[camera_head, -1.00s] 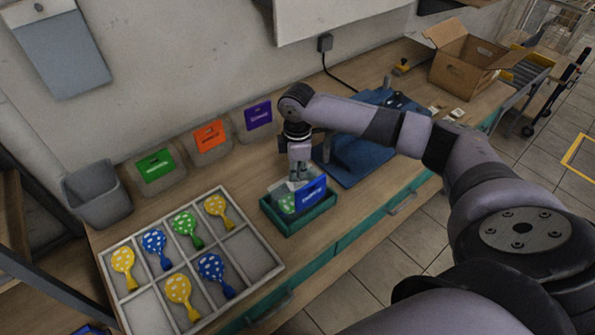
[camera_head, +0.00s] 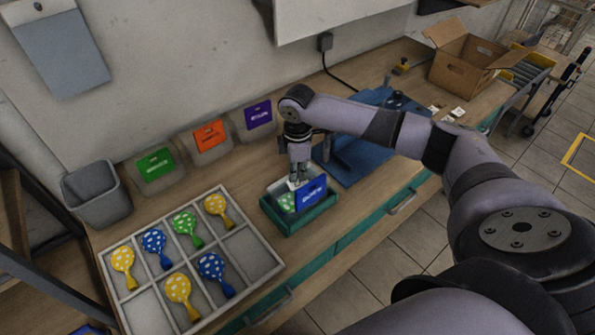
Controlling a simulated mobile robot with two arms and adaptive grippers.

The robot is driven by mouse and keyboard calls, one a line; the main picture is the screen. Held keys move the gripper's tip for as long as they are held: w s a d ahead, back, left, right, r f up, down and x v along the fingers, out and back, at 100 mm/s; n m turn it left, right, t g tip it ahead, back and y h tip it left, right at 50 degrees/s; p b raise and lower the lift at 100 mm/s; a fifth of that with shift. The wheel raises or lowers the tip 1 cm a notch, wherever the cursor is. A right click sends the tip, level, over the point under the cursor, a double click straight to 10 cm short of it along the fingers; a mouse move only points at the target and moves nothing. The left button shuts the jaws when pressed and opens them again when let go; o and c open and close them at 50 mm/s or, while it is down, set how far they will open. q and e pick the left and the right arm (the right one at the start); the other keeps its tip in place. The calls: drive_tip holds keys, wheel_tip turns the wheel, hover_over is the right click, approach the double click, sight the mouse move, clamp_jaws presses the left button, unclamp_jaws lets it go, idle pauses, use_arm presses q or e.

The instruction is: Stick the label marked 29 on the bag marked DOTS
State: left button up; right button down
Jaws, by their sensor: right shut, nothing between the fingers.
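My right gripper (camera_head: 298,184) points down at a clear bag with a blue card (camera_head: 311,193), and its fingers are shut at the bag's upper edge. The bag stands in a teal tray (camera_head: 290,227), and a green dotted balloon (camera_head: 287,203) shows through it. The print on the blue card is too small to read. Several small white labels (camera_head: 457,112) lie on the bench at the right; I cannot read their numbers. I cannot tell which bag is marked DOTS. My left gripper is not in view.
Bags with green (camera_head: 155,164), orange (camera_head: 210,135) and purple (camera_head: 258,115) cards stand along the wall. A divided tray (camera_head: 248,247) holds several dotted balloons. A grey bin (camera_head: 97,197) stands left. A blue machine (camera_head: 362,160) is right of the teal tray, and an open cardboard box (camera_head: 462,74) farther right.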

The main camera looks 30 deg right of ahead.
drive_tip(key=shift+f, duration=0.8)
drive_tip(key=shift+s+f, duration=0.1)
drive_tip(key=shift+s, duration=0.05)
idle(2.0)
drive_tip(key=shift+p, duration=0.35)
wheel_tip(320, 180, up, 5)
drive_tip(key=p, duration=0.5)
drive_tip(key=shift+r, duration=1.1)
